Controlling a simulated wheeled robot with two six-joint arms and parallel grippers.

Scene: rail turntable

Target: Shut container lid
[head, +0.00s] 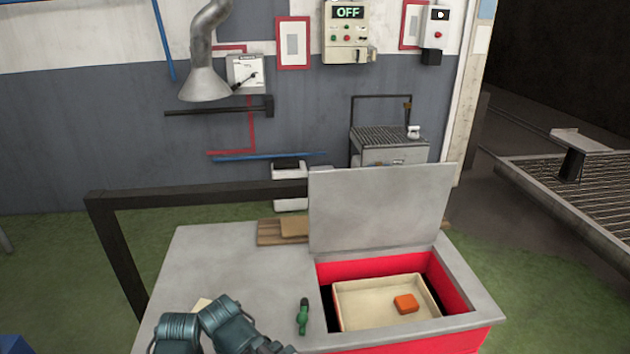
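The container is a red box (452,289) set into the right part of a grey bench. Its flat grey lid (380,208) stands open, raised at the back edge and leaning slightly backward. Inside is a cream tray (352,318) with a small orange block lying in it (405,303). Teal and dark arm parts, apparently mine, show at the bottom left over the bench, apart from the lid. No fingertips of either gripper show.
The grey bench top (215,265) is mostly clear left of the container. A small green item (303,316) lies beside the opening. Wooden boards (270,233) lie behind, left of the lid. A dark rail frame (200,192) stands behind the bench.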

